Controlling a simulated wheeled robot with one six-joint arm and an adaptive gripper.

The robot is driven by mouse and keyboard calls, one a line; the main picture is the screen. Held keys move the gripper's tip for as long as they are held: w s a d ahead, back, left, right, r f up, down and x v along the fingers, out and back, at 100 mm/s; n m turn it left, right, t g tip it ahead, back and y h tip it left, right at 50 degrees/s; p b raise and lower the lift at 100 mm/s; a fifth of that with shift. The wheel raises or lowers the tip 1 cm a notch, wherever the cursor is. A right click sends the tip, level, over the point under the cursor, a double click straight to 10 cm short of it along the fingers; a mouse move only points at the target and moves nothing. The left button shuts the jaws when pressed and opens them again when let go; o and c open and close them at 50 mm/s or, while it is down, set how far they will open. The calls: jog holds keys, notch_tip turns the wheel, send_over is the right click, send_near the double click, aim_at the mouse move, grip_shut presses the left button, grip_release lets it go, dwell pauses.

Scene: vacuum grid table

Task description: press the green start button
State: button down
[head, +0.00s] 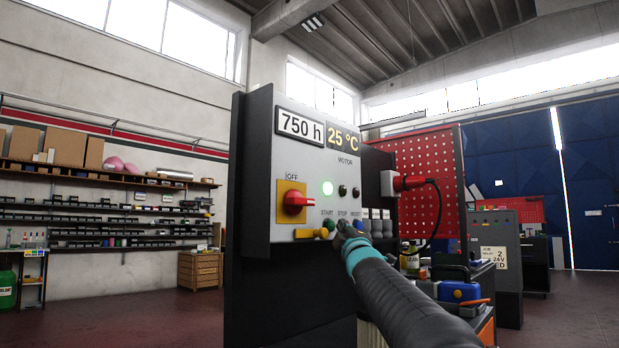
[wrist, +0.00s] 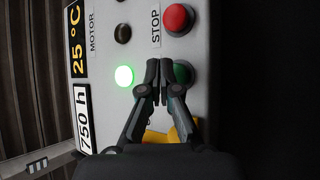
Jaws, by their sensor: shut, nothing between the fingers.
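The green start button (wrist: 183,73) sits on the grey control panel, partly hidden behind my fingers in the wrist view. In the head view a small green button (head: 328,224) shows under the START label. My gripper (wrist: 163,82) is shut and empty, with its fingertips together in front of the button's edge. I cannot tell whether they touch it. In the head view my gripper (head: 345,230) is at the panel's lower edge. A round lamp (wrist: 124,75) glows bright green above the button; it also shows in the head view (head: 327,188).
The red stop button (wrist: 178,18) is beside the start button. A dark lamp (wrist: 122,34) sits near the lit one. A red plug (head: 408,183) with a cable sticks out at the right.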

jog(key=s+d, duration=0.3)
jog(key=shift+s+d, duration=0.15)
jog(key=shift+s, duration=0.05)
dwell(0.9)
